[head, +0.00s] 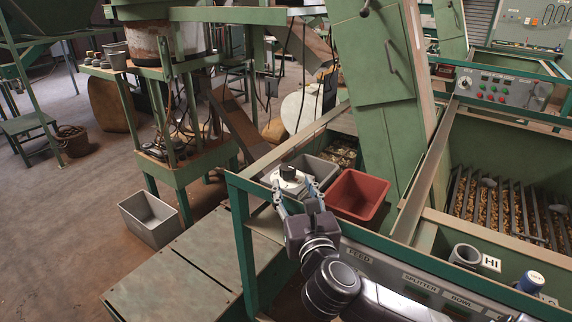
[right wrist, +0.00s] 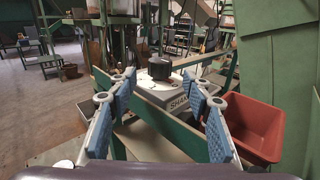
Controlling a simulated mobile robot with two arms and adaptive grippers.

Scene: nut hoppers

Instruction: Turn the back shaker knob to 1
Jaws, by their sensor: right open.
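The back shaker knob (head: 288,173) is a black dial on a white box behind the green front rail. In the right wrist view the knob (right wrist: 159,69) stands ahead of my fingers, and its box (right wrist: 172,90) bears a partly hidden word starting "SHAK". I cannot read the knob's setting. My right gripper (head: 293,188) is open and empty, its two blue-padded fingers pointing at the knob from the front. In the right wrist view the gripper (right wrist: 158,84) has its fingers spread to either side of the knob, apparently short of it. My left gripper is not in view.
A green rail (right wrist: 150,112) crosses below the knob. A tall green elevator housing (head: 385,110) rises at the right. A grey bin (head: 149,219) stands at the left.

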